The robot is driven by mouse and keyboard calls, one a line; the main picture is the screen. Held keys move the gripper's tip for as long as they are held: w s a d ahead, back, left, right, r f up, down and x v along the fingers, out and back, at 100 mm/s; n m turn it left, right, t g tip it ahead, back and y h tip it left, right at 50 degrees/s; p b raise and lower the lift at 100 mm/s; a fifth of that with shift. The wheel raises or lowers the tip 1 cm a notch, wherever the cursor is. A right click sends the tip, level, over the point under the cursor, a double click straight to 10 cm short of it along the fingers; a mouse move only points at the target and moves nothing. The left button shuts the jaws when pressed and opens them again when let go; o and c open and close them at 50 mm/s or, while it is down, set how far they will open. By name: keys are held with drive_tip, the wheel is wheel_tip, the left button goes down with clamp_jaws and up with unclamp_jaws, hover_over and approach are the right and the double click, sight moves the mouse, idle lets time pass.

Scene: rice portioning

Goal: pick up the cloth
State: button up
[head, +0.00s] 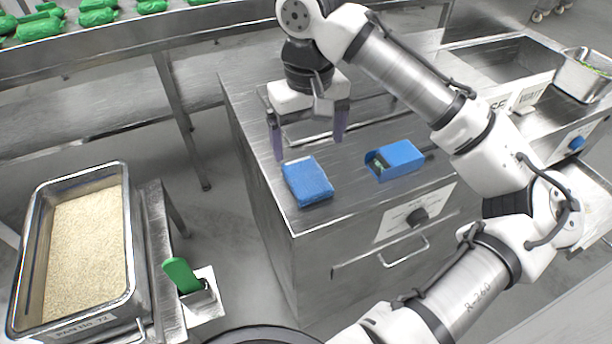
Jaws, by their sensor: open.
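A folded blue cloth (308,182) lies flat near the front left corner of the steel counter (262,115). My gripper (308,148) points down above the counter, just behind the cloth in the picture. Its two dark fingers are wide apart with nothing between them. The left fingertip shows close to the cloth's upper left edge; I cannot tell whether they touch.
A blue box (402,160) with something green inside sits right of the cloth. A steel pan of rice (130,235) stands at the left, beside a green-handled tool (182,275). A sink and another steel pan (583,75) are at the right.

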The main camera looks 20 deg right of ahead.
sight(307, 175)
wheel_tip(307, 175, down, 8)
drive_tip(key=shift+a+f+p, duration=0.1)
drive_tip(key=shift+a+p, duration=0.05)
drive_tip(key=shift+p, duration=0.25)
drive_tip(key=c, duration=1.1)
drive_tip(key=shift+o, duration=0.2)
wheel_tip(307, 175, up, 20)
drive_tip(key=o, duration=0.4)
drive_tip(key=c, duration=0.3)
